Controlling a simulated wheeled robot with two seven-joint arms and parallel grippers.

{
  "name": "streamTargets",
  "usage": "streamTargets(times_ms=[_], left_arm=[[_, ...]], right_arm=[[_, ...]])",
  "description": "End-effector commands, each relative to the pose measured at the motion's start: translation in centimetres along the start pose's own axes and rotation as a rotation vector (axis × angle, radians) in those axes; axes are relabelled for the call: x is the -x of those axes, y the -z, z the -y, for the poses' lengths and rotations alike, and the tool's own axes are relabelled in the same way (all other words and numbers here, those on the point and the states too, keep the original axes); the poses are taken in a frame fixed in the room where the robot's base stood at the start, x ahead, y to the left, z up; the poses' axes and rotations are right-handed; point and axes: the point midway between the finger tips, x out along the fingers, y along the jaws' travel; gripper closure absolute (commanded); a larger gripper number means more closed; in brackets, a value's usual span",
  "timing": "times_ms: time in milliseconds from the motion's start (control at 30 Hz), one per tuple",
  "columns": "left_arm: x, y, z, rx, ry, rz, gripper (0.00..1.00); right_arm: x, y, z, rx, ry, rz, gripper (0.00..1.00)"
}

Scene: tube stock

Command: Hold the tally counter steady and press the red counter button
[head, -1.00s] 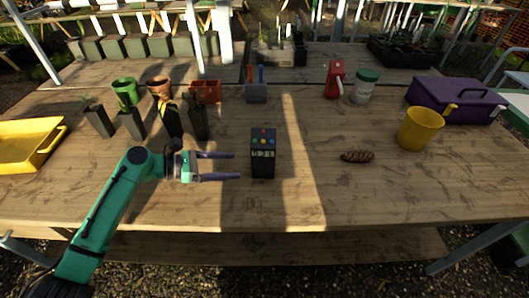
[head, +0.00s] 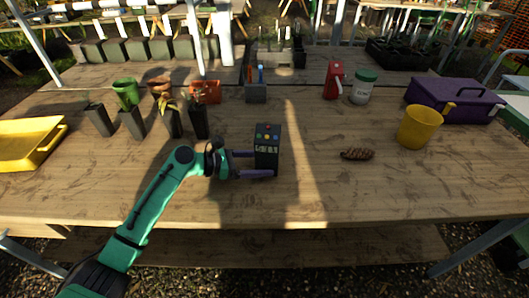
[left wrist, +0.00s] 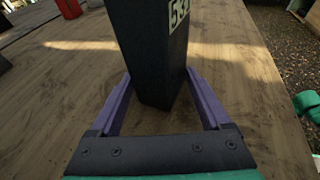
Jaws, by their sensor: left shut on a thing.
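The tally counter (head: 267,148) is a dark upright box on the wooden table. Its top face carries small coloured buttons, among them a red one (head: 267,126), and a pale number display (head: 266,149) sits below them. My left gripper (head: 258,164) reaches in from the left with its purple fingers on either side of the counter's lower body, shut on it. In the left wrist view the counter (left wrist: 150,50) stands between the two fingers (left wrist: 160,100), with part of its display at the top edge; its buttons are out of that view. My right gripper is not in view.
A yellow tray (head: 25,145) lies at the left. Several pots, including a green one (head: 126,92), stand at the back left. A brown pine cone (head: 357,154), a yellow pot (head: 419,127) and a purple toolbox (head: 456,99) are at the right. The table front is clear.

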Motion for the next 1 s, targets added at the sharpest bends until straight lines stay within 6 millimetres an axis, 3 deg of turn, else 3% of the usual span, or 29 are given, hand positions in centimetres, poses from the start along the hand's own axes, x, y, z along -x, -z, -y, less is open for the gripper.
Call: streamTargets(times_ms=[33, 100, 133, 233, 300, 367, 1000], left_arm=[[0.02, 0.03, -0.01, 0.0, -0.001, 0.0, 0.41], [0.02, 0.03, -0.01, 0.0, 0.0, 0.0, 0.68], [0.03, 0.03, -0.01, 0.0, 0.0, 0.0, 0.74], [0.03, 0.03, -0.01, 0.0, 0.0, 0.0, 0.74], [0.04, 0.02, -0.01, 0.0, 0.0, 0.0, 0.74], [0.04, 0.02, -0.01, 0.0, 0.0, 0.0, 0.74], [0.05, -0.01, -0.02, 0.0, -0.001, 0.001, 0.74]], right_arm=[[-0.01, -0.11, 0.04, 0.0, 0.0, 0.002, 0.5], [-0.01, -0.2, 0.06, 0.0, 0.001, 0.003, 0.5], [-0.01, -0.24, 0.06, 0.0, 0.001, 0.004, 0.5], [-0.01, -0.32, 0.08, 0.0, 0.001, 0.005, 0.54], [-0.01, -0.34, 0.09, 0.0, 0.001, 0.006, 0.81], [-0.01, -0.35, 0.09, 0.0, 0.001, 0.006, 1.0], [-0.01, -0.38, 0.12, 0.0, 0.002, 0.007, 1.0]])
